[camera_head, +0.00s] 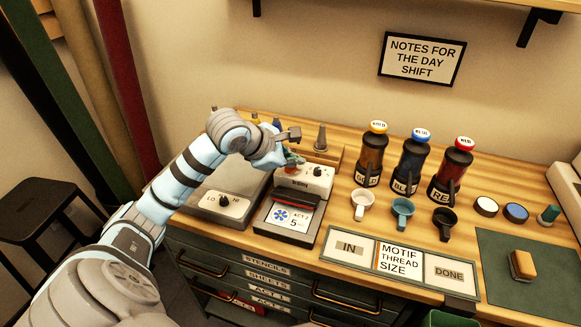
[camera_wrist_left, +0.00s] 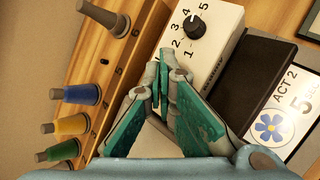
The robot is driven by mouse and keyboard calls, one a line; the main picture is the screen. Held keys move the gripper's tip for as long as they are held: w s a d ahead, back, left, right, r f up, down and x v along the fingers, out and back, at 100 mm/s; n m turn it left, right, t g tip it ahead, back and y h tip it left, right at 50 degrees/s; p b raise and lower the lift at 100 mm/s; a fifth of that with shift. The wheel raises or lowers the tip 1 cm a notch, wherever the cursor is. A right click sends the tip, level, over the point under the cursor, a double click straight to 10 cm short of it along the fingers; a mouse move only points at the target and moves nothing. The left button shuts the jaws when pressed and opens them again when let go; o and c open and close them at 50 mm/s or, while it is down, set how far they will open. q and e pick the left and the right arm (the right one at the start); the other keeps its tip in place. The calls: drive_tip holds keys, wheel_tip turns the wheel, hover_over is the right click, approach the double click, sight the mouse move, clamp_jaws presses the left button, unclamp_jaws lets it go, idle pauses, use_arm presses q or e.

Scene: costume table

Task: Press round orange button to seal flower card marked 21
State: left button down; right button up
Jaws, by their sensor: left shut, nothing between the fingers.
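A flower card (camera_head: 287,215) with a blue flower lies in a black holder on the table. It reads "ACT 2" above a 5, and part of its text is cut off; it also shows in the left wrist view (camera_wrist_left: 282,115). Behind it stands a white machine (camera_head: 304,181) with a black knob (camera_wrist_left: 195,26) and a scale of numbers. My left gripper (camera_head: 297,161) is shut and empty, over the machine's left end, with teal finger pads. In the left wrist view its tips (camera_wrist_left: 173,68) hide part of the machine. I see no orange button. My right gripper is out of view.
A grey hot plate-like box (camera_head: 222,205) marked LO and HI stands left of the card. A wooden rack (camera_wrist_left: 105,75) with coloured handles is behind the machine. Cups and three bottles (camera_head: 411,165) stand to the right. A green mat (camera_head: 545,285) lies far right.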

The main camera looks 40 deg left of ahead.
sight(293, 170)
use_arm(q)
drive_tip(key=shift+r, duration=0.15)
drive_tip(key=shift+r+p, duration=0.6)
drive_tip(key=shift+r, duration=0.1)
wheel_tip(293, 170, up, 5)
drive_tip(key=p, duration=0.3)
drive_tip(key=shift+p, duration=0.4)
idle(0.6)
